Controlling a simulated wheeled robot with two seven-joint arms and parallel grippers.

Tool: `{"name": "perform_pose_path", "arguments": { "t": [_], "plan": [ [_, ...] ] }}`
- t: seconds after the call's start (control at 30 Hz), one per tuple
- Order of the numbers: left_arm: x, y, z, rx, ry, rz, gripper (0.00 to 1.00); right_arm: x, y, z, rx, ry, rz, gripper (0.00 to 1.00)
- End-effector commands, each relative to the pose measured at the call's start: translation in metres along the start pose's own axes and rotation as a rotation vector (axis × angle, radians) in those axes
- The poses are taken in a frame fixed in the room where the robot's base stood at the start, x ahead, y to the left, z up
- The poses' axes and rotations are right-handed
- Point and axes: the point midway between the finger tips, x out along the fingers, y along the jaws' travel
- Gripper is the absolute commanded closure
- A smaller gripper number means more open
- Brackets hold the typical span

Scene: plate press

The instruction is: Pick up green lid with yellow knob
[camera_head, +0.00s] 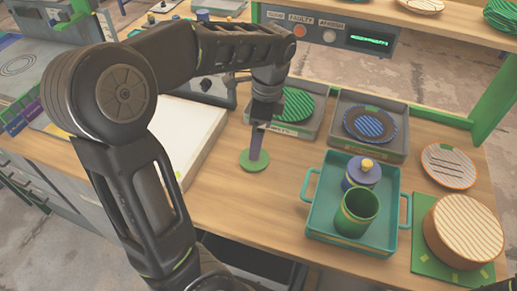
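A flat green disc (255,166), which looks like the green lid, lies on the wooden table left of the teal tray. My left gripper (257,152) points straight down over its middle, with its fingertips at or just above the disc. No yellow knob shows on the disc; the fingers cover its centre. I cannot tell whether the fingers are closed on a knob. A dark green open cup (356,212) stands in the tray. Behind it is a blue jar (361,176) with a yellow knob on its blue lid. My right gripper is not in view.
The teal tray (312,203) stands to the right. Behind are grey trays with a green plate (294,105) and a blue striped plate (370,125). A striped round stack (465,230) sits at far right. A white panel (190,135) lies left. The table in front is clear.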

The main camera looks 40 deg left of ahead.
Motion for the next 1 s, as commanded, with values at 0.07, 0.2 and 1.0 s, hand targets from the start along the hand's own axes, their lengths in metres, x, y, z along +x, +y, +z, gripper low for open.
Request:
{"name": "perform_pose_path", "arguments": {
  "t": [0.07, 0.2, 1.0],
  "plan": [
    [0.0, 0.0, 0.0, 0.0, 0.0, 0.0, 0.0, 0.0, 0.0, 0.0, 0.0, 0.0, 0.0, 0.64],
    [0.002, 0.0, 0.0, 0.0, 0.0, 0.0, 0.0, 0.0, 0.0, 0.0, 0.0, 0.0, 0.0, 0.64],
    [0.05, 0.0, 0.002, 0.0, -0.003, 0.004, 0.0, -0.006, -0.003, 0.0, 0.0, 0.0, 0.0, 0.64]
  ]
}}
